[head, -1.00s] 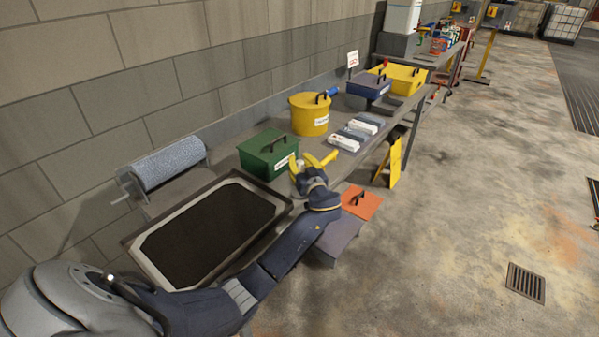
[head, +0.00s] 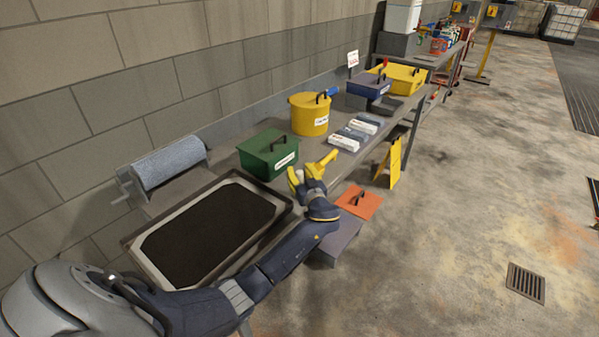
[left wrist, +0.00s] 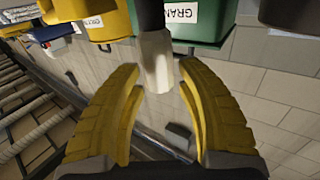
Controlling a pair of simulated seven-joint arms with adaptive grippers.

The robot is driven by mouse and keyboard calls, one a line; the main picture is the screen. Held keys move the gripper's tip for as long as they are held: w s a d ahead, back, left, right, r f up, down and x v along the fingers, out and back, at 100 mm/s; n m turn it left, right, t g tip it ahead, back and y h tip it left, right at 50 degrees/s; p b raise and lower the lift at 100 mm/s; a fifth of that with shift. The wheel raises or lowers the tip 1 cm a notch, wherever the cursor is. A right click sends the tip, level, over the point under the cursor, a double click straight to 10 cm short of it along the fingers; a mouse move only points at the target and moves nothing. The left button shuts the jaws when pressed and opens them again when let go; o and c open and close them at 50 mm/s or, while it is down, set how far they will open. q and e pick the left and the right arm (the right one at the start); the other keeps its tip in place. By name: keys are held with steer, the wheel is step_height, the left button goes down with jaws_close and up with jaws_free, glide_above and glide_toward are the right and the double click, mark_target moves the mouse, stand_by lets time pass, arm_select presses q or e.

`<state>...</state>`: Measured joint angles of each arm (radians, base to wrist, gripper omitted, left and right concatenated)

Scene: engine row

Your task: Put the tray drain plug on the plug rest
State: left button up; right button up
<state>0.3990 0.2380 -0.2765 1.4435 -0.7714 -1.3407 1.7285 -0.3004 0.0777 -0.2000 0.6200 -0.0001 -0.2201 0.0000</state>
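A pale cylinder with a black upper part (left wrist: 157,60) shows between my fingertips in the left wrist view. It may be the drain plug, but I cannot tell for sure. My left gripper (left wrist: 160,70) has its yellow fingers apart, with a narrow gap on each side of the cylinder. In the head view my left gripper (head: 311,172) is over the bench's front edge, right of the green box. The framed tray (head: 144,262) with a dark inside lies at the left end of the bench. I cannot make out the plug rest. My right gripper is out of view.
The green box (head: 262,163) stands close behind my gripper, with a yellow pot (head: 309,116) farther along. White-and-grey packs (head: 345,141) lie on the bench. A blue roll (head: 168,167) stands behind the tray. An orange lid (head: 360,203) sits low beside the bench.

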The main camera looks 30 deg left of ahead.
arm_select(q)
steer(key=shift+o, duration=0.9)
steer(key=shift+r, duration=0.2)
